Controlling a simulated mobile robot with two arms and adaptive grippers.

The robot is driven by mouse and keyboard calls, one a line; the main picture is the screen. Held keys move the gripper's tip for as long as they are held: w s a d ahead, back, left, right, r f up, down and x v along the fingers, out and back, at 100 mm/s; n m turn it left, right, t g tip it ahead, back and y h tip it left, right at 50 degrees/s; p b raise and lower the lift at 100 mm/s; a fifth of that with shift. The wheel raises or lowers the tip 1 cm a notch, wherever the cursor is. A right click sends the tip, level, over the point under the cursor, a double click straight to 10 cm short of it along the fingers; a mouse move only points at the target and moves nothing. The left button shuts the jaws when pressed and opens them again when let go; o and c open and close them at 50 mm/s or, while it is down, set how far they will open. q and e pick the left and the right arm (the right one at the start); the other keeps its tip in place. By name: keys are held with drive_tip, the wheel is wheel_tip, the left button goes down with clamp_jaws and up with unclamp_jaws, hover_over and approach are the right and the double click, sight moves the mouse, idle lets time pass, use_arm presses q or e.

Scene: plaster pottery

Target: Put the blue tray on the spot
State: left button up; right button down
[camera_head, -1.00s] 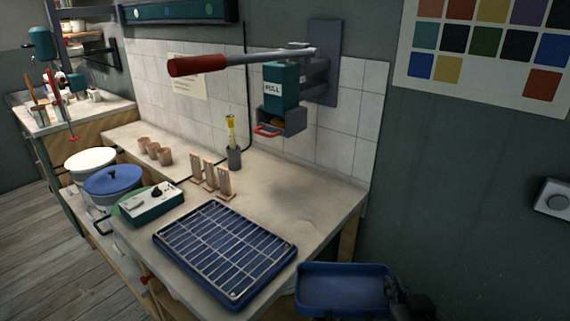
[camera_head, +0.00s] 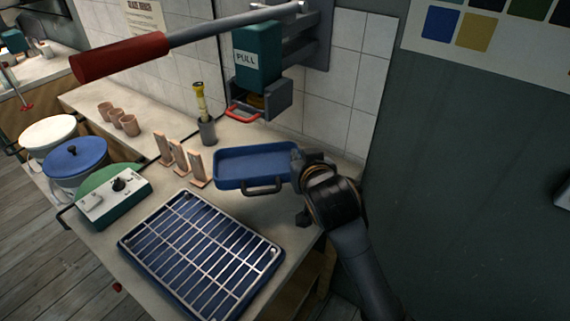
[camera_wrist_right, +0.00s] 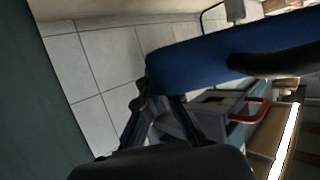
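The blue tray (camera_head: 243,177) is a shallow rectangular pan with dark handles. It is held level above the right part of the worktop (camera_head: 294,213), below and in front of the wall press. My right gripper (camera_head: 303,161) is at the tray's right end and appears closed on it. In the right wrist view, the tray (camera_wrist_right: 193,57) extends from the gripper fingers (camera_wrist_right: 152,103). No clear mark for the spot shows on the worktop, and part of the surface is hidden by the tray. My left gripper is out of view.
The press (camera_head: 259,70) with its red-gripped lever overhangs the worktop. A blue tray with a wire rack (camera_head: 203,255) lies in front. Terracotta stands (camera_head: 181,158), a tool pot (camera_head: 207,131) and a green control box (camera_head: 114,197) are to the left.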

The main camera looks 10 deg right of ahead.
drive_tip(key=w+f, duration=0.2)
drive_tip(key=w, duration=0.1)
drive_tip(key=w+d+f, duration=0.1)
drive_tip(key=w+f, duration=0.2)
drive_tip(key=w+d+f, duration=0.1)
drive_tip(key=w+f, duration=0.2)
drive_tip(key=w, duration=0.1)
drive_tip(key=shift+d+p, duration=0.15)
drive_tip(key=shift+p, duration=0.15)
wheel_tip(320, 180, down, 3)
drive_tip(key=shift+f+p, duration=0.1)
drive_tip(key=shift+p, duration=0.25)
drive_tip(key=shift+f, duration=0.2)
